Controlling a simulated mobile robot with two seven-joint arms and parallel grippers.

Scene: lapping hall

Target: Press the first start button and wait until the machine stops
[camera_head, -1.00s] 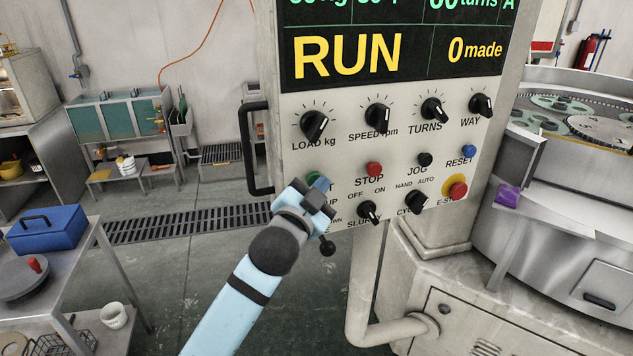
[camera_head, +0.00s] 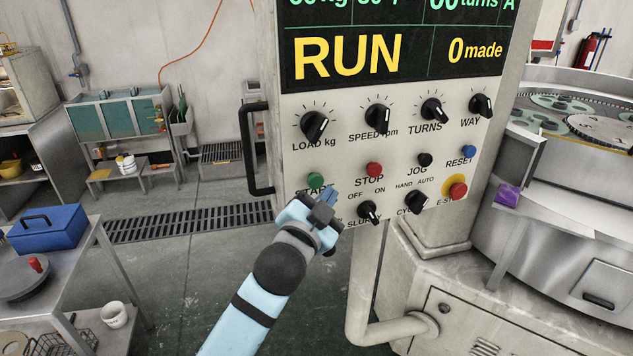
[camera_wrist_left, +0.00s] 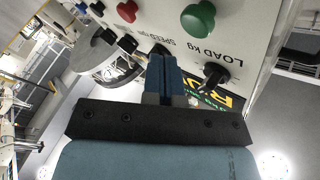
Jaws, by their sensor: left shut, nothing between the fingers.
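The green START button (camera_head: 315,180) is on the left of the control panel (camera_head: 340,160), left of the red STOP button (camera_head: 374,169). The display (camera_head: 390,45) reads RUN and 0 made. My left gripper (camera_head: 326,197) is shut and empty, just below and to the right of the START button, apart from it in the picture. The START label is partly hidden by the gripper. In the left wrist view the green button (camera_wrist_left: 198,18) shows beyond the shut fingers (camera_wrist_left: 163,78). The lapping machine (camera_head: 580,210) stands at the right. My right gripper is not in view.
The panel also carries knobs and a red E-STOP (camera_head: 457,190) on yellow. A black handle (camera_head: 256,150) sticks out at the panel's left edge. A bench with a blue toolbox (camera_head: 42,228) stands at the left. Open floor lies between bench and panel.

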